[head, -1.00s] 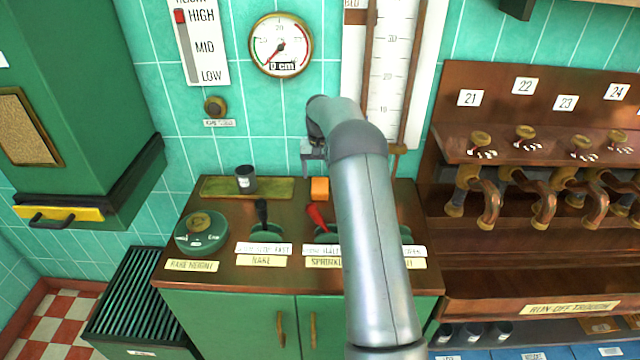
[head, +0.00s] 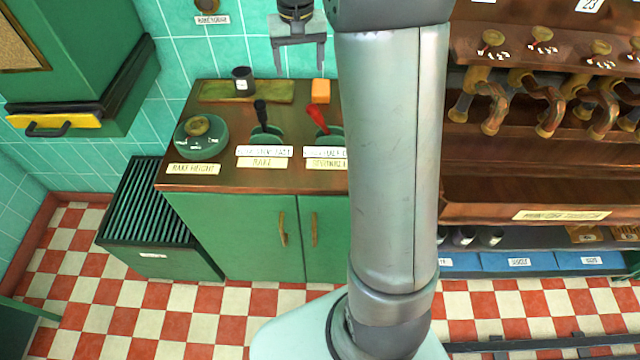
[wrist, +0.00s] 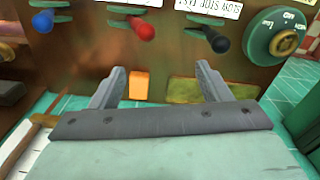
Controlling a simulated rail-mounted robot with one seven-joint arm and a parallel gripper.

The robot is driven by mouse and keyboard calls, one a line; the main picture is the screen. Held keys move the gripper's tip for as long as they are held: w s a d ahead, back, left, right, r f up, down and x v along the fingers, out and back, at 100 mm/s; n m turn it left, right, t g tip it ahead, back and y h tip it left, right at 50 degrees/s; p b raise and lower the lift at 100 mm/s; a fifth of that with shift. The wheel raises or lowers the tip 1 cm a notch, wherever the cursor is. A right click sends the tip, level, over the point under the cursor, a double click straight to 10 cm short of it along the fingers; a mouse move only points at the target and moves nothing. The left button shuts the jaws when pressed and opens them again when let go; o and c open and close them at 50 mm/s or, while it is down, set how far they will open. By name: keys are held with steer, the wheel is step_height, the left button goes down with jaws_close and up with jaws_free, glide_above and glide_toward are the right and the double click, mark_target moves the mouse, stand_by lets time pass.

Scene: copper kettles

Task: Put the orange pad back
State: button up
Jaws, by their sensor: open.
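The orange pad (head: 320,91) is a small block lying on the wooden top of the green cabinet, near its back edge. It also shows in the wrist view (wrist: 139,85), between my two fingers and closer to the left one. My gripper (head: 300,54) is open and empty, above and behind the pad, near the tiled wall. In the wrist view my gripper (wrist: 158,82) has its fingers spread wide, with nothing between them touching.
A green-gold tray (head: 215,91) with a dark cup (head: 243,80) is left of the pad. Black (head: 261,112) and red (head: 317,117) levers stand in front. A round dial (head: 200,138) is at left. Taps (head: 548,108) line a rack at right.

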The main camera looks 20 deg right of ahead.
steer(key=s+a+f+n, duration=0.1)
steer(key=s+a, duration=0.1)
steer(key=s, duration=0.7)
steer(key=s+a+f+n, duration=0.1)
steer(key=s+a+f, duration=0.1)
steer(key=s, duration=0.8)
steer(key=s+a+f, duration=0.2)
steer(key=s+a, duration=0.2)
steer(key=s, duration=0.6)
steer(key=shift+s+a+f+n, duration=0.2)
steer(key=shift+n, duration=0.2)
